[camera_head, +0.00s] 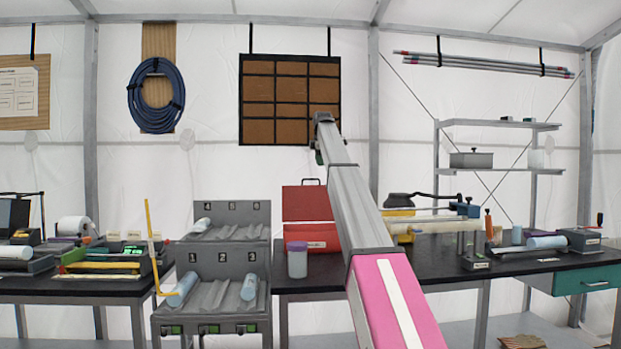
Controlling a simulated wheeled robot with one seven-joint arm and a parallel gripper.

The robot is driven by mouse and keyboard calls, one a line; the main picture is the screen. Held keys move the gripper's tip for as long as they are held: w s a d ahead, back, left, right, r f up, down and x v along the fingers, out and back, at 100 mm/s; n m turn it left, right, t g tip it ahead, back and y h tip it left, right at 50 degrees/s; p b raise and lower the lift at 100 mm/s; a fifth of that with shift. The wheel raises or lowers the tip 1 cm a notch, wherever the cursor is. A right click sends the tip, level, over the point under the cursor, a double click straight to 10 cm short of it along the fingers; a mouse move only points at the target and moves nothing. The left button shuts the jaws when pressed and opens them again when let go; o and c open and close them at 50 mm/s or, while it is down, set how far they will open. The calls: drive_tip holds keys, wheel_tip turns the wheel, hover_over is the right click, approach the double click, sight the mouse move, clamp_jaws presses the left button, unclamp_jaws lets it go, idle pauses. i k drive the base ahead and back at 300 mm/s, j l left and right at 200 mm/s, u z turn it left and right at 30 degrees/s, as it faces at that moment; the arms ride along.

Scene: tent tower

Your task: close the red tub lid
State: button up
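My arm rises from the bottom of the view, in front of the tub's right side, to a bend well above the lid. My gripper cannot be made out; the part of the arm past the bend is mostly hidden behind the nearer link.
A clear jar with a purple cap (297,261) stands just in front of the tub's left side. A grey numbered rack (217,262) is to the left. A tool with a blue clamp (440,207) and rods lie on the bench to the right. The air above the tub's left is free.

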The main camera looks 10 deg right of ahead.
sight(301, 203)
drive_tip(key=i, duration=1)
